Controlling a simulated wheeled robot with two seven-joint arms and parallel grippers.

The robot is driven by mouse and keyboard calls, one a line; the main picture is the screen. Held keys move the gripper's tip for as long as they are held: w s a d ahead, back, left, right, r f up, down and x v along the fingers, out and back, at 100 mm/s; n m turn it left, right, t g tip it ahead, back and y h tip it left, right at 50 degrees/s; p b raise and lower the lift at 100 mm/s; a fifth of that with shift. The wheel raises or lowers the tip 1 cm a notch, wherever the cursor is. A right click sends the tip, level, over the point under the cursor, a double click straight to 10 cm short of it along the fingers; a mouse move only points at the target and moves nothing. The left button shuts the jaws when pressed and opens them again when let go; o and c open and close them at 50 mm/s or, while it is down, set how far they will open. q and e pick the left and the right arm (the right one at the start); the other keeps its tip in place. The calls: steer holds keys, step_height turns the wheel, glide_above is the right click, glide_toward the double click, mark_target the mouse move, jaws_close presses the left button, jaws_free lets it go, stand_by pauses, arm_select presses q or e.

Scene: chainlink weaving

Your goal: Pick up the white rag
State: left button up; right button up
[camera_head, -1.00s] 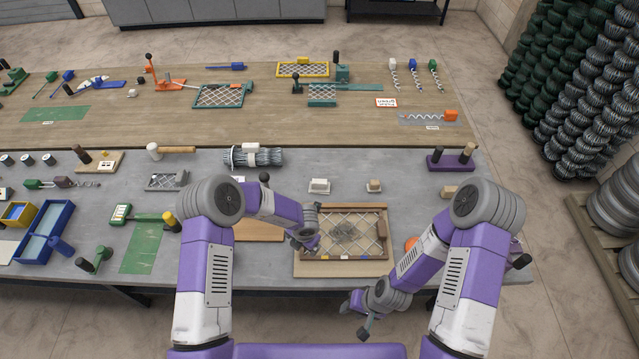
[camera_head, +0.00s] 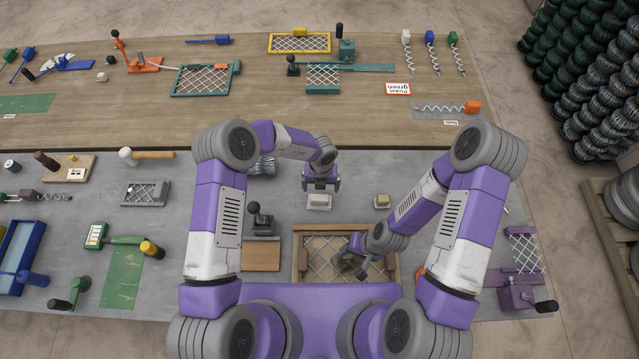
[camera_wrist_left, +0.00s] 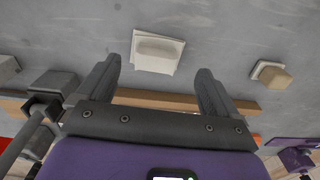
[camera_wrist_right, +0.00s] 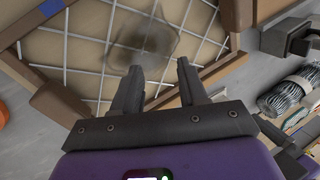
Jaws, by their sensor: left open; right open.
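The white rag (camera_head: 319,201) lies on the grey worktop, beyond the wooden frame in the head view. In the left wrist view the rag (camera_wrist_left: 158,50) looks like a flat white pad with a thicker whitish part on top. My left gripper (camera_head: 321,187) is open above the rag's far edge in the head view. In the left wrist view the rag lies just beyond and between its two fingertips, with nothing held. My right gripper (camera_head: 364,268) is open and empty over the wooden frame. In the right wrist view its fingertips (camera_wrist_right: 158,68) point at a dark patch on the mesh.
The wooden frame (camera_head: 299,262) with wire mesh lies at the table's front. A small tan block (camera_head: 382,202) sits to the right of the rag. A black-knobbed tool (camera_head: 262,220) stands to the left. Bare worktop surrounds the rag.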

mark_target(319, 197)
arm_select(q)
steer(key=shift+s+f, duration=0.6)
steer(key=shift+f, duration=0.15)
arm_select(e)
steer(key=shift+s+r, duration=0.1)
steer(key=shift+s, duration=0.5)
arm_select(q)
steer(key=shift+f, duration=0.3)
steer(key=f+b, duration=0.1)
steer(key=f, duration=0.3)
steer(key=shift+w+a+b, duration=0.1)
steer(key=shift+a+b, duration=0.1)
steer(key=shift+b, duration=0.2)
arm_select(e)
steer(key=shift+w+f, duration=0.15)
steer(key=shift+f, duration=0.8)
arm_select(q)
steer(key=shift+f+b, duration=0.45)
steer(key=shift+f, duration=0.05)
arm_select(e)
steer(key=shift+f, duration=0.4)
arm_select(q)
steer(key=shift+r, duration=0.1)
arm_select(e)
steer(key=shift+r, duration=0.1)
